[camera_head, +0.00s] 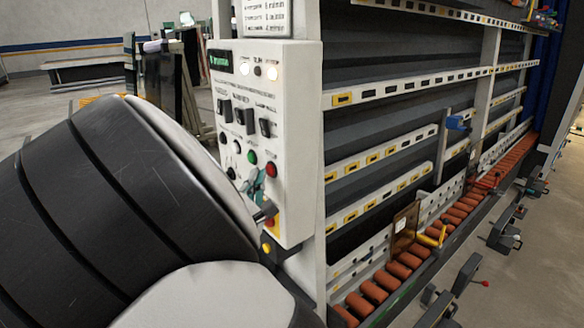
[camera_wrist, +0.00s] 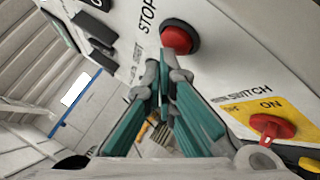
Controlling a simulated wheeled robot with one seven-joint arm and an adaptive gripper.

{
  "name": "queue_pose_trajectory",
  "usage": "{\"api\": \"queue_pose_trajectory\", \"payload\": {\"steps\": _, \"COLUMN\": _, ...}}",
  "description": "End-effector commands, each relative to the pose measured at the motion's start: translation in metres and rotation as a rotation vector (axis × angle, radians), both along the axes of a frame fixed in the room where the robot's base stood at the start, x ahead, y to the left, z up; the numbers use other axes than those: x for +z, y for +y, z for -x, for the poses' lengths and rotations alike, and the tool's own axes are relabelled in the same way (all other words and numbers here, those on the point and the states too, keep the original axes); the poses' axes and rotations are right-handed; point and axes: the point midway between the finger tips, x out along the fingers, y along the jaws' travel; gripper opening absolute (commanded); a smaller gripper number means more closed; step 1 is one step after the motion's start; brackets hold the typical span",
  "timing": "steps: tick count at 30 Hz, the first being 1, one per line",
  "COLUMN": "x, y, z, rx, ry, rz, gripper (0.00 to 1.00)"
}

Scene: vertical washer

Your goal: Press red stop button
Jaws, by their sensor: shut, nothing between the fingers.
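The red stop button (camera_head: 271,169) is on the right side of the white control panel (camera_head: 295,130). In the wrist view the red button (camera_wrist: 178,40) stands out from the panel beside the printed word STOP. My gripper (camera_wrist: 164,72) has teal fingers with grey tips, closed together and empty. The tips are right by the lower left edge of the button in the wrist view; I cannot tell whether they touch it. In the head view my gripper (camera_head: 259,184) shows just below and left of the button, partly hidden behind my arm.
A green button (camera_head: 252,157) and several black selector switches (camera_head: 238,117) share the panel. A red rotary switch (camera_wrist: 272,127) on a yellow plate (camera_wrist: 252,112) marked ON is below the button. The washer's rails and orange rollers (camera_head: 398,270) extend to the right.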

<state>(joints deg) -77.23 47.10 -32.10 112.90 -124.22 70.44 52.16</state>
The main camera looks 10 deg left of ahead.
Motion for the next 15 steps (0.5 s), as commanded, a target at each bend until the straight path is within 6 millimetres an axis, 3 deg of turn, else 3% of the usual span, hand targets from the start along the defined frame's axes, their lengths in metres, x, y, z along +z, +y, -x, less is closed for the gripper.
{"api": "queue_pose_trajectory", "payload": {"steps": 15, "x": -0.0002, "y": 0.0067, "z": 0.0076, "rx": 0.002, "ry": 0.001, "rz": 0.0, "gripper": 0.0}}
